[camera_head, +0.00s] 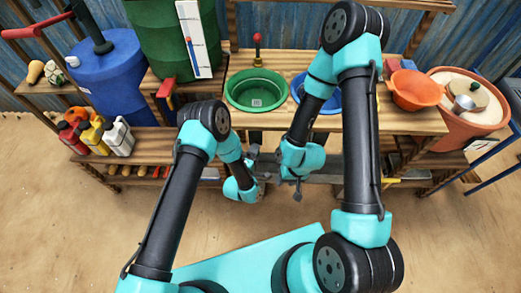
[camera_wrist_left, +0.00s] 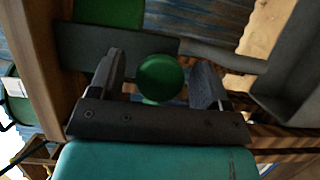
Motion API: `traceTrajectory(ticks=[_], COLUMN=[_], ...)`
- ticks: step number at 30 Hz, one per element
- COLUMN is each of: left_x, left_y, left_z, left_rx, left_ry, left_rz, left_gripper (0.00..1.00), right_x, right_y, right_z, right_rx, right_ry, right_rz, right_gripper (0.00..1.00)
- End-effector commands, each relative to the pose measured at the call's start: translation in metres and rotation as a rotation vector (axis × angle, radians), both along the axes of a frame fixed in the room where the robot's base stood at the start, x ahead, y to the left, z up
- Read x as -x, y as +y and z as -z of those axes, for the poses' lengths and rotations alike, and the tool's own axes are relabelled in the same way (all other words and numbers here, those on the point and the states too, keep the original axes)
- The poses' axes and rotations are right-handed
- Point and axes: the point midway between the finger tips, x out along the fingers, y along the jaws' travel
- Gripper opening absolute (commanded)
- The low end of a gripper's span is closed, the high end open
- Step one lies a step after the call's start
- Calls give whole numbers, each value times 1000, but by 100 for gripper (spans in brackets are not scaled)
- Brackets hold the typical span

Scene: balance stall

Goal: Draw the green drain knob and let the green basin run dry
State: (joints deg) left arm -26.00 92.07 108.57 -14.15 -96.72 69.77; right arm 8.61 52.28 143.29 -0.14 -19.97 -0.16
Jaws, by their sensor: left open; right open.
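The green basin (camera_head: 240,99) sits in the wooden counter in the head view, with a pale drain at its bottom. I cannot tell how much water it holds. The round green drain knob (camera_wrist_left: 160,78) shows in the left wrist view, between the fingers of my left gripper (camera_wrist_left: 162,88), which are open and apart from it on both sides. In the head view my left gripper (camera_head: 253,157) is below the counter's front edge, under the green basin; the knob is not visible there. My right gripper (camera_head: 297,191) is open, lower and to the right, and holds nothing.
A blue basin (camera_head: 300,86) is partly behind my right arm. A red-handled tap (camera_head: 257,48) stands behind the green basin. A grey trough (camera_head: 330,180) runs below the counter. Bottles (camera_head: 118,138) stand on the left shelf. An orange bowl (camera_head: 413,91) is at right.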

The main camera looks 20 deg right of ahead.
Motion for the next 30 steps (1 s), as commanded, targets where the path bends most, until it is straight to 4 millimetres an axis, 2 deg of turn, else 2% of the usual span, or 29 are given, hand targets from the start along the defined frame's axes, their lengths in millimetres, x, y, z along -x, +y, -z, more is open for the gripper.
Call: traceTrajectory(ticks=[6, 15, 30], left_x=[-15, -17, -17], left_y=[-7, -7, -7], left_z=[0, 0, 0], left_rx=[0, 0, 0], left_ry=[1, 1, 1], left_rz=[-11, -12, -12], left_gripper=[71, 71, 23], right_x=[0, 0, 0], right_y=[0, 0, 0], right_z=[0, 0, 0], right_rx=[0, 0, 0], right_ry=[0, 0, 0], right_rz=[0, 0, 0], right_gripper=[43, 43, 43])
